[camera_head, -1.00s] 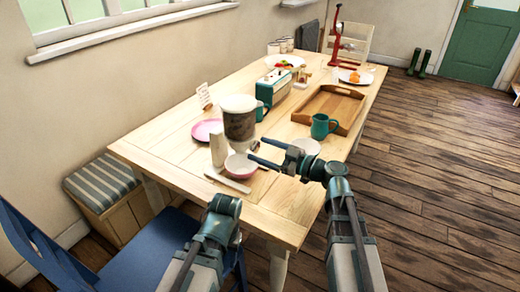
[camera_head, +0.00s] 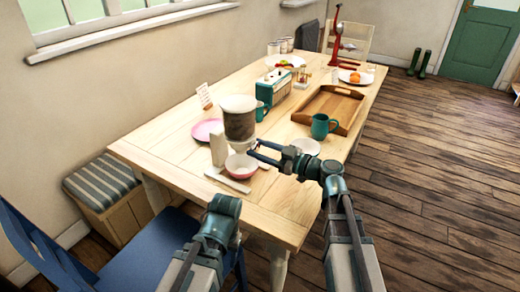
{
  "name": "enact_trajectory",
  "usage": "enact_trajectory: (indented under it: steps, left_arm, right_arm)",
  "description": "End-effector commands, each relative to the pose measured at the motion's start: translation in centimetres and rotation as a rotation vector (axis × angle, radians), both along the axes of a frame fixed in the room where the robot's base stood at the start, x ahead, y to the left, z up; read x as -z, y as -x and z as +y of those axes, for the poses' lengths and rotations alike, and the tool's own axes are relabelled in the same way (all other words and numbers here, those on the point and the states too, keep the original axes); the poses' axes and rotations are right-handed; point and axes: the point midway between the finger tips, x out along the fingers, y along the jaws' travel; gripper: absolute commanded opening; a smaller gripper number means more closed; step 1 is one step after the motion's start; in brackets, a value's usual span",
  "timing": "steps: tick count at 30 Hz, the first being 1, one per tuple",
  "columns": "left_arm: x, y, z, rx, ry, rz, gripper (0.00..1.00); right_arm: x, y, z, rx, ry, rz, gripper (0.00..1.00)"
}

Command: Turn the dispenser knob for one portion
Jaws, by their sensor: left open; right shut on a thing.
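The dispenser has a dark cylindrical hopper (camera_head: 239,125) with a pale top, a cream column and a flat foot, near the table's front end. A pink bowl (camera_head: 241,171) with a pale inside stands below the hopper. My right gripper (camera_head: 254,148) is shut at the lower right of the hopper, just above the bowl's right rim. It appears to hold the dispenser knob, which is small and hidden by the fingers. My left gripper (camera_head: 225,204) is low in front of the table's front edge, open and away from the dispenser; its fingers are hard to make out.
A teal mug (camera_head: 321,126), a white plate (camera_head: 306,147) and a wooden tray (camera_head: 350,102) are right of the dispenser. A pink plate (camera_head: 207,130) lies left. A teal radio (camera_head: 275,89) stands behind. A blue chair (camera_head: 120,255) is at lower left.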

Motion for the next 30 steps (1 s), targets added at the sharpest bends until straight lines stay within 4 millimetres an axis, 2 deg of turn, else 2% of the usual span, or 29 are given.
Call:
enact_trajectory:
  steps: [8,30]
  left_arm:
    - [0.0,0.0,0.0,0.0,0.0,0.0,0.5]
    - [-0.01,0.0,0.0,0.0,0.0,0.0,0.5]
  right_arm:
    - [0.02,0.02,0.03,-0.001,-0.039,0.054,0.0]
    - [0.0,0.04,0.08,-0.001,-0.322,0.443,0.0]
